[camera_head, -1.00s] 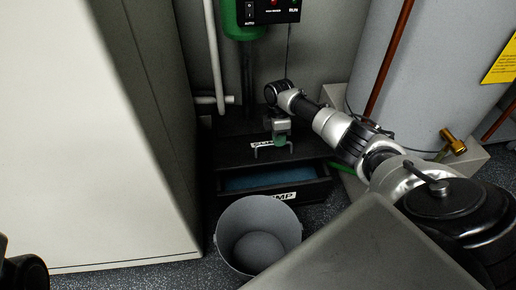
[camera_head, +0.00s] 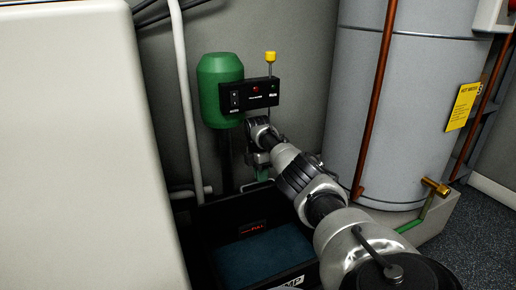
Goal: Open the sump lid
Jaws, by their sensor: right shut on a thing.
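The black sump box (camera_head: 212,262) stands low in the middle, with dark blue water (camera_head: 262,258) showing inside and a small red mark on its dark inner back wall. My right gripper (camera_head: 262,172) is at the back of the box, just below the control panel. It is shut on what looks like the lid's handle. The dark lid is mostly lost in shadow and behind my arm, so its exact tilt cannot be told. The front part of the opening is uncovered. My left gripper is not in view.
A green pump motor (camera_head: 220,88) and black control panel (camera_head: 250,95) stand close above my right gripper. A grey tank (camera_head: 400,120) with a copper pipe (camera_head: 375,100) is at the right. A pale cabinet (camera_head: 80,150) fills the left.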

